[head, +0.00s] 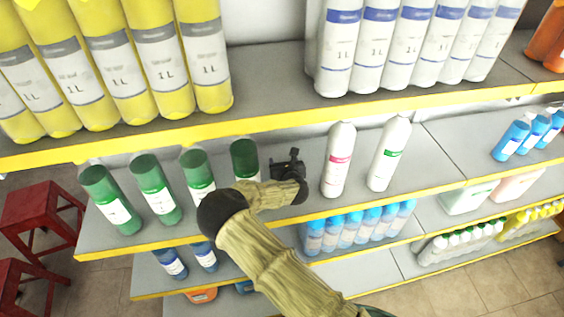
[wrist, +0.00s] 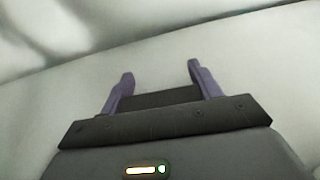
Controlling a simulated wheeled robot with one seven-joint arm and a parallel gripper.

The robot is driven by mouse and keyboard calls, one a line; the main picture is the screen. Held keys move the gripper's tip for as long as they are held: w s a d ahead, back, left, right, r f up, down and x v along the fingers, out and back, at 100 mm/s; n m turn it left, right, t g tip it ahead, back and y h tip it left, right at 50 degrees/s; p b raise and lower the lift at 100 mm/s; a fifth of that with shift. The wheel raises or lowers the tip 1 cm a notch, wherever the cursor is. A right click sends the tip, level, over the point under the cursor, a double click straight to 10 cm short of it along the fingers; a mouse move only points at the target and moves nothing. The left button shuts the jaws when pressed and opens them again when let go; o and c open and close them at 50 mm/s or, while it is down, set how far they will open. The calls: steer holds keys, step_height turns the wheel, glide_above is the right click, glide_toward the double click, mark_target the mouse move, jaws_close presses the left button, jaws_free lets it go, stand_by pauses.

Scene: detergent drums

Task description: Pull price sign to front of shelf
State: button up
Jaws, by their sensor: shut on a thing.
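My gripper (head: 290,162) is over the middle shelf, in the gap between the green bottles and two white bottles. In the wrist view, my gripper (wrist: 160,74) has its two purple fingers apart, shut on a dark flat piece (wrist: 160,97) that spans between them. This piece seems to be the price sign; no print on it can be read. In the head view the sign cannot be told apart from the dark gripper. The middle shelf (head: 300,220) has a yellow front edge.
A green bottle (head: 245,160) stands close left of my gripper. A white bottle with a pink label (head: 338,160) stands close right, and one with a green label (head: 389,153) beyond it. The upper shelf edge (head: 290,112) passes above. Red stools (head: 40,212) stand at left.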

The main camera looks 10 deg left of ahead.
steer(key=shift+s, duration=0.55)
steer(key=shift+s+d, duration=0.4)
steer(key=shift+s, duration=0.5)
steer(key=shift+s+d, duration=0.35)
steer(key=shift+s, duration=0.5)
steer(key=shift+s+d+p, duration=0.1)
steer(key=shift+s+d, duration=0.2)
steer(key=shift+s, duration=0.45)
steer(key=shift+s+d+p, duration=0.1)
steer(key=shift+s+d, duration=0.2)
steer(key=shift+s, duration=0.4)
steer(key=shift+s+d+p, duration=0.1)
steer(key=shift+s+d, duration=0.2)
steer(key=shift+s, duration=0.45)
steer(key=shift+s+d, duration=0.3)
steer(key=shift+s, duration=0.4)
steer(key=shift+s+d, duration=0.35)
steer(key=shift+s, duration=0.4)
steer(key=shift+s+d, duration=0.3)
steer(key=shift+s, duration=0.4)
steer(key=o, duration=1.5)
